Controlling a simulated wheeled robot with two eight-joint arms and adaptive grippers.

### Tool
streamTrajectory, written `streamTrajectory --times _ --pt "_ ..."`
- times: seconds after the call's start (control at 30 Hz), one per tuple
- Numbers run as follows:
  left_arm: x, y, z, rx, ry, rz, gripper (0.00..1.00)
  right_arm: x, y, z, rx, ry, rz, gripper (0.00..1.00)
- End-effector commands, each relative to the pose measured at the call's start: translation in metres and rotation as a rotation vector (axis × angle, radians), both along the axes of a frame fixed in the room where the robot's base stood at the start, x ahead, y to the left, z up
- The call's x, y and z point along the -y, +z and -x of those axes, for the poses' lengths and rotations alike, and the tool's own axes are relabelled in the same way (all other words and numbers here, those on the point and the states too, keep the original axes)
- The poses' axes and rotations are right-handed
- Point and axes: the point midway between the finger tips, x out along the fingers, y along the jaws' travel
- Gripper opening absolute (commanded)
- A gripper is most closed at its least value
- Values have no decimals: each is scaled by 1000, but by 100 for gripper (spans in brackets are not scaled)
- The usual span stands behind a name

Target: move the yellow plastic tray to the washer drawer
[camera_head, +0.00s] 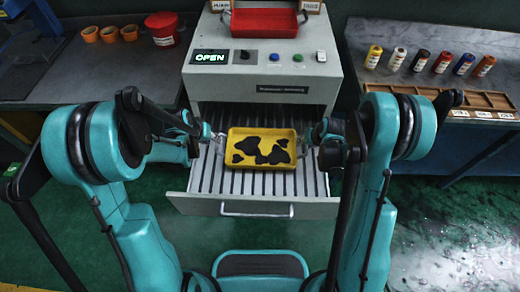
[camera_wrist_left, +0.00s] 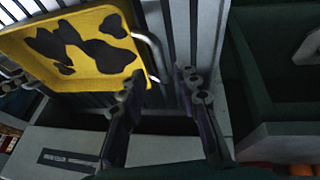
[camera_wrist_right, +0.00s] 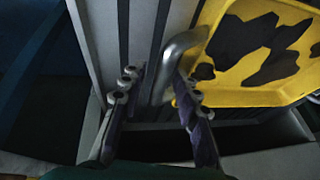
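The yellow plastic tray (camera_head: 288,135), with black patches on its floor, lies in the pulled-out washer drawer (camera_head: 190,203), on its dark slats. It also shows in the left wrist view (camera_wrist_left: 85,76) and the right wrist view (camera_wrist_right: 235,97). A grey handle stands at each end. My left gripper (camera_wrist_left: 158,84) is open at the tray's left end, the left handle between or just beyond its fingertips. My right gripper (camera_wrist_right: 158,82) is open at the right end, with the right handle (camera_wrist_right: 172,62) between its fingertips as seen. I see no clear contact at either handle.
The washer (camera_head: 265,85) stands behind the drawer, with a lit OPEN display (camera_head: 210,57), knobs and a red tray (camera_head: 264,23) on top. The left bench holds orange pots and a red tub (camera_head: 163,28). The right bench holds several bottles and a wooden divided tray (camera_head: 470,100).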

Motion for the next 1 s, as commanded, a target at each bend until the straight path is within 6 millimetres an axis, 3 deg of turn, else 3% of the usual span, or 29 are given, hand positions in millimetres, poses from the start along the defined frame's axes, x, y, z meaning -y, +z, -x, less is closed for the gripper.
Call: streamTrajectory --times 0.27,0.7,1.0 --pt "-2 10 4 0 0 0 32 1 8 3 0 0 0 32" --pt "-2 10 4 0 0 -1 32 14 82 36 0 0 0 32" --pt "-2 10 4 0 0 -1 32 18 107 46 0 -1 0 32"
